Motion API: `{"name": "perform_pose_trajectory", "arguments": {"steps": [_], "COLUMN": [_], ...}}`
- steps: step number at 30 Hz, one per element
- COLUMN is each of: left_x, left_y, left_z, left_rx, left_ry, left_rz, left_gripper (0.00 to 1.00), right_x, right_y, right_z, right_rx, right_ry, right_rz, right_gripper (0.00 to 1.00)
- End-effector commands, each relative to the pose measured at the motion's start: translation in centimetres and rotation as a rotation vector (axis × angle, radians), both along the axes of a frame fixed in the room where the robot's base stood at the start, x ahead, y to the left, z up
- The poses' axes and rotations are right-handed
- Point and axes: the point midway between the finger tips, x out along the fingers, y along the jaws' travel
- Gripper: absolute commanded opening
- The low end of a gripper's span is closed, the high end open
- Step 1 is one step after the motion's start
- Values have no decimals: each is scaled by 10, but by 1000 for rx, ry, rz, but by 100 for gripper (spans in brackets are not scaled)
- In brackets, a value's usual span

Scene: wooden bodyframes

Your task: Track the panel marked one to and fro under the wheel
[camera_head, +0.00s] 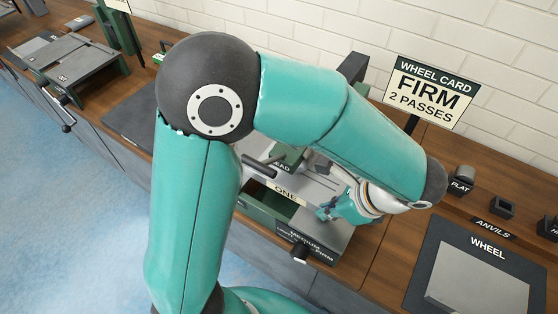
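A cream label reading ONE (285,192) shows at the front of a grey sheet (318,188), which lies at a dark green and grey machine on the bench. My teal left arm crosses in front and hides much of the machine; I cannot make out the wheel itself. My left gripper (330,211) is low at the right side of the grey sheet, close to its edge. Its fingers are small and partly hidden, so I cannot tell whether they touch the sheet or are open or shut. My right gripper is not in view.
A card (424,94) reads WHEEL CARD, FIRM, 2 PASSES. A block (320,244) with partly readable MEDIUM and FIRM markings and a dark knob (300,253) sits at the front. Anvils stand at right, beside a mat marked WHEEL (510,264) bearing a bare grey plate. Another machine (70,65) stands far left.

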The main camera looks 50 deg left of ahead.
Motion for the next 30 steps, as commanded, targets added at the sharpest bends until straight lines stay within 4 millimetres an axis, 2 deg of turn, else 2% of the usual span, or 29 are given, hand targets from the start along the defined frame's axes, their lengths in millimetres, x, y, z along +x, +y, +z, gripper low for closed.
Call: {"name": "perform_pose_trajectory", "arguments": {"steps": [30], "left_x": [-12], "left_y": [50], "left_z": [0], "left_rx": [1], "left_ry": [0], "left_rz": [2], "left_gripper": [0], "right_x": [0], "right_y": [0], "right_z": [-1], "right_rx": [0], "right_ry": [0], "right_rz": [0], "right_gripper": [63]}}
